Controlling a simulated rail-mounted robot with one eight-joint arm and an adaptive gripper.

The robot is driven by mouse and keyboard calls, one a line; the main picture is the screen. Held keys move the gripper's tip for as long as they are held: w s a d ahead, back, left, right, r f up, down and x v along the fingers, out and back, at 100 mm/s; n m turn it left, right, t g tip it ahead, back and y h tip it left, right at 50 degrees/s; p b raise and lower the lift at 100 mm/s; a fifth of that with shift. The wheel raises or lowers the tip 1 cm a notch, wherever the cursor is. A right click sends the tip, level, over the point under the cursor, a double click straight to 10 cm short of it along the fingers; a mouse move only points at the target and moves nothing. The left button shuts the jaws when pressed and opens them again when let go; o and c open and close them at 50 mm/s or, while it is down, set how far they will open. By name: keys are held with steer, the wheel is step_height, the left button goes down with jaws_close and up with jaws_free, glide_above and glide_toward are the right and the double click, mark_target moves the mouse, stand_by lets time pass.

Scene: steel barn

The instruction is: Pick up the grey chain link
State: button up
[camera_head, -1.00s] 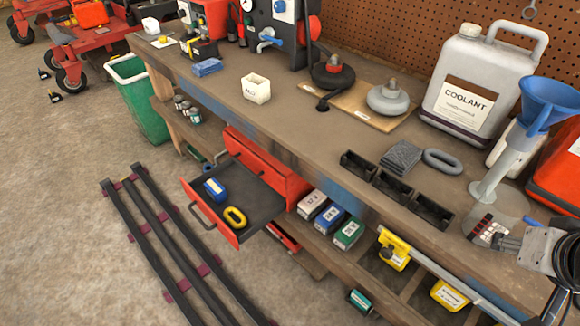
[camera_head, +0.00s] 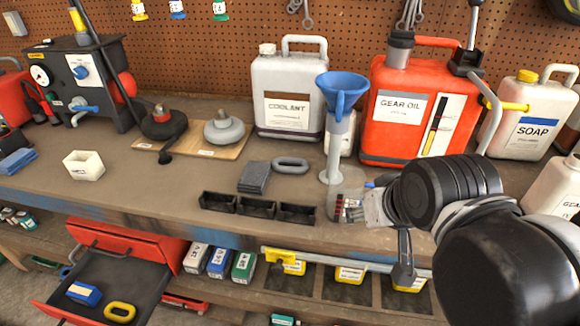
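The grey chain link (camera_head: 291,165) is a thick oval ring. It lies flat on the workbench (camera_head: 220,172), beside a dark grey ridged block (camera_head: 255,177) and behind the row of black bins. My gripper (camera_head: 376,207) is to the right of the link and nearer the bench's front edge, apart from it. The gripper is small and partly covered by my black arm, so its fingers cannot be made out clearly. A yellow link (camera_head: 120,312) lies in the open red drawer.
Black bins (camera_head: 257,207) line the bench's front edge. A blue funnel (camera_head: 341,92) on a grey stem, a coolant jug (camera_head: 290,100) and a red gear oil can (camera_head: 418,110) stand behind. The open drawer (camera_head: 100,280) juts out below.

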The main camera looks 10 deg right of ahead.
steer(key=shift+o, duration=0.5)
steer(key=o, duration=1)
